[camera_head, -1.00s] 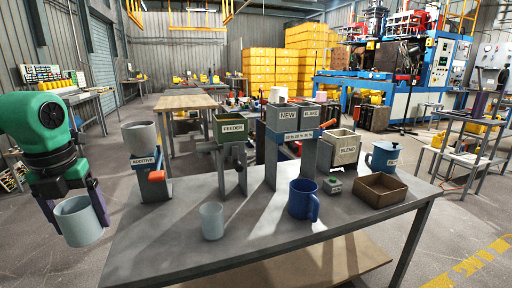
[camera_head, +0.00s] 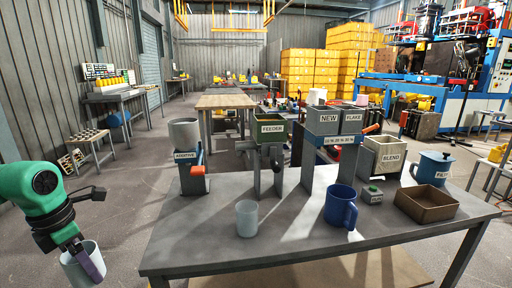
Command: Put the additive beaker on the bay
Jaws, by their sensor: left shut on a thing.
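A pale grey beaker (camera_head: 78,268) is in my left gripper (camera_head: 82,266) at the lower left, off the table's left side. The gripper is shut on it, with a dark finger against its right side. The beaker looks about upright, and its bottom is near the picture's lower edge. A dispenser labelled ADDITIVE (camera_head: 190,158) stands at the table's left back, with a grey hopper and an orange handle. A second pale, translucent beaker (camera_head: 246,219) stands on the table front. I cannot tell which spot is the bay. My right gripper is not in view.
The grey table (camera_head: 200,240) also holds a green FEEDER hopper (camera_head: 271,130), NEW and FLAKE bins (camera_head: 337,122), a BLEND box (camera_head: 385,155), a blue mug (camera_head: 340,205), a blue lidded jug (camera_head: 433,168) and a brown tray (camera_head: 427,204). The table's left front is clear.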

